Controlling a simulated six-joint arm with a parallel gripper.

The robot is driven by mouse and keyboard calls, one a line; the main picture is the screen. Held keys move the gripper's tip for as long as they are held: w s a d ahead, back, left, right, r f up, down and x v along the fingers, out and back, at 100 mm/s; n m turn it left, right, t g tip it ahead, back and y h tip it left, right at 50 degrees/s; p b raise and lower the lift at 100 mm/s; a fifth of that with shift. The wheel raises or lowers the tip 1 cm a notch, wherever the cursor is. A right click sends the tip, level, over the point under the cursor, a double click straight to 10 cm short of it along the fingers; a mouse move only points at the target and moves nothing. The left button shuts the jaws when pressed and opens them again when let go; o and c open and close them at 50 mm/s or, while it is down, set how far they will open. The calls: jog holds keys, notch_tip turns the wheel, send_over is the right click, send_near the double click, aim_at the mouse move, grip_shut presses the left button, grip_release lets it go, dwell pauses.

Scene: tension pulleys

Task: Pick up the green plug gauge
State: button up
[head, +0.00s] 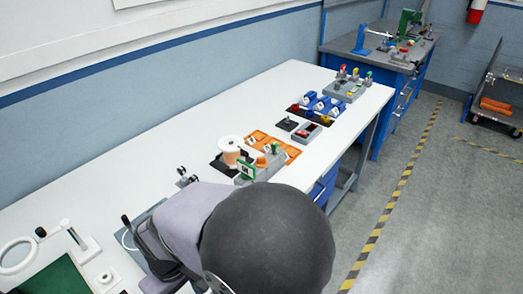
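On the long white workbench (185,140), a grey block (343,91) near the far end holds small upright pieces with coloured tops. One has a green top (369,75) and stands at the block's right; it may be the green plug gauge, but it is too small to be sure. Other green pieces stand mid-bench: a green frame (246,169) and a small green-topped piece (274,148) beside the orange tray. My gripper is not visible. My arm's large dark joint and pale link fill the lower middle, well short of the grey block, and hide part of the bench.
A second bench (342,45) stands behind. Bare white top lies along the wall side.

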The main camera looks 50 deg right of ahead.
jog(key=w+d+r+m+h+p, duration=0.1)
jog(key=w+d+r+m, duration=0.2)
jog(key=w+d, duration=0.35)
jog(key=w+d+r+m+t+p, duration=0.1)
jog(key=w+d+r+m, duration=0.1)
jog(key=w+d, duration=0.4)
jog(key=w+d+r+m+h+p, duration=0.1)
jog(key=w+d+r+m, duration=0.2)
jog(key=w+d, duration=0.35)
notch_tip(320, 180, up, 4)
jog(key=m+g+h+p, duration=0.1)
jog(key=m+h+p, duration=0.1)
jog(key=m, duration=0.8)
send_over(275, 143)
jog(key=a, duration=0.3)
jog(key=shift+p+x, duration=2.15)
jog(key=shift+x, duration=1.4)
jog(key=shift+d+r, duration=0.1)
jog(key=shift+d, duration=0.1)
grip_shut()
